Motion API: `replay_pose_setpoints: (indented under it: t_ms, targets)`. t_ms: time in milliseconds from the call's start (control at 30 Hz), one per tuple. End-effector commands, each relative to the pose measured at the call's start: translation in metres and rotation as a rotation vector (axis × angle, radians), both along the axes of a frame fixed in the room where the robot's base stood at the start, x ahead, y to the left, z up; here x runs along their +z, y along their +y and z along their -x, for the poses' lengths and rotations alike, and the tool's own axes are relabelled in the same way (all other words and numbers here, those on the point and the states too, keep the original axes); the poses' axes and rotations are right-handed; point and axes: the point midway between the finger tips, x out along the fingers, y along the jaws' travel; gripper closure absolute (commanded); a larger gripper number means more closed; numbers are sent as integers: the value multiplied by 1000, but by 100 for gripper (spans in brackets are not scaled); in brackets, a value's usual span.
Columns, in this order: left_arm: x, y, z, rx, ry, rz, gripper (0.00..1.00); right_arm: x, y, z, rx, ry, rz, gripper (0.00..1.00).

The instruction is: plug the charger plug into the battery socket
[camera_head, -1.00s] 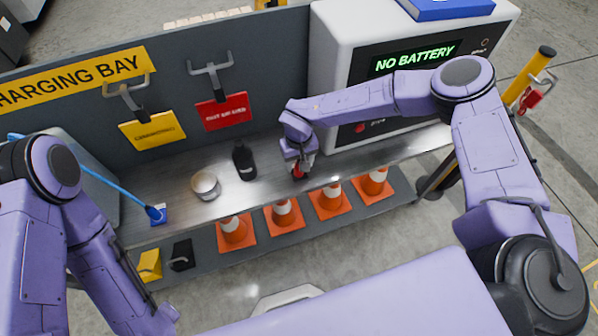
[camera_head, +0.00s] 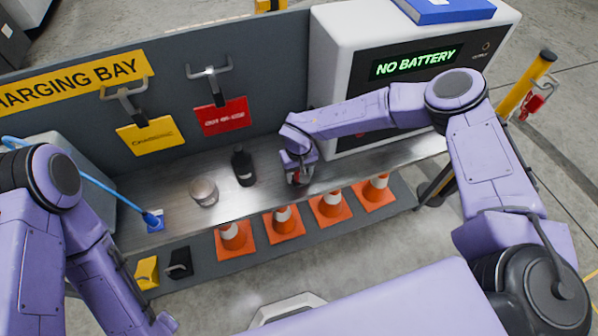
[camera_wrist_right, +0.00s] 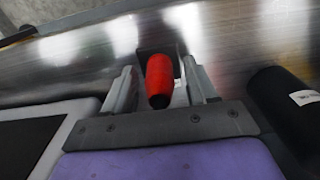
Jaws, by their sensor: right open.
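A red rounded grip (camera_wrist_right: 159,82) stands on the metal bench, against a dark piece behind it. I cannot tell whether it is the charger plug. My right gripper (camera_head: 298,178) is low over the bench, in front of the charger cabinet (camera_head: 330,60). In the right wrist view its two fingers (camera_wrist_right: 160,88) are apart, one on each side of the red grip, with gaps visible. In the head view the gripper mostly hides the red grip. A blue cable ends in a blue connector (camera_head: 152,219) at the bench's left. I cannot make out a battery socket. My left gripper is out of view.
A black bottle (camera_head: 243,167) and a pale round tin (camera_head: 204,191) stand left of my right gripper. Several orange cones (camera_head: 284,222) stand on the lower shelf. Yellow and red tags (camera_head: 222,116) hang on the back panel. The cabinet display reads NO BATTERY.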

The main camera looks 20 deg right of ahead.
Motion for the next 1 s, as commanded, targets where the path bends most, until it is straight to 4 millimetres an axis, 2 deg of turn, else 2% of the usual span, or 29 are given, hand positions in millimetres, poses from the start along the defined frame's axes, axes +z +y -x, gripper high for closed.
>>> replay_pose_setpoints:
  t_ms: [667,700,867,1000]
  targets:
    - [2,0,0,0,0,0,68,0,0,0,0,0,0,43]
    - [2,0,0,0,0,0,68,0,0,0,0,0,0,49]
    - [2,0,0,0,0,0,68,0,0,0,0,0,0,100]
    - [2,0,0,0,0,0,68,0,0,0,-1,0,0,100]
